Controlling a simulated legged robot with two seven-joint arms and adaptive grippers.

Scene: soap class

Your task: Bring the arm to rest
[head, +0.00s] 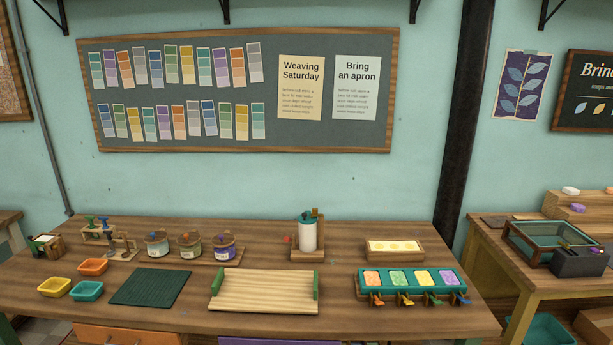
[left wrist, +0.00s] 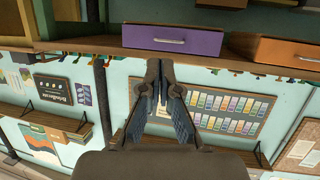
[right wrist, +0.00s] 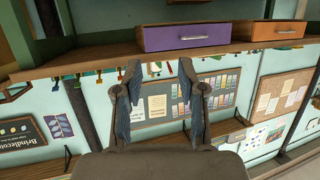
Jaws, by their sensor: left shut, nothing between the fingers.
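Neither arm shows in the head view. In the left wrist view my left gripper (left wrist: 159,72) has its fingertips together with nothing between them. In the right wrist view my right gripper (right wrist: 160,72) has its fingers spread apart and is empty. Both wrist views are upside down, with the table's front edge and a purple drawer (left wrist: 172,40) beyond the fingertips. The purple drawer also shows in the right wrist view (right wrist: 190,37). Neither gripper touches anything that I can see.
The wooden table (head: 340,268) holds a ridged wooden tray (head: 262,290), a dark green mat (head: 150,287), several small coloured bins (head: 87,290), jars (head: 190,245), a white bottle (head: 308,237) and a teal mould (head: 412,293) with coloured soaps. An orange drawer (right wrist: 278,31) sits beside the purple one.

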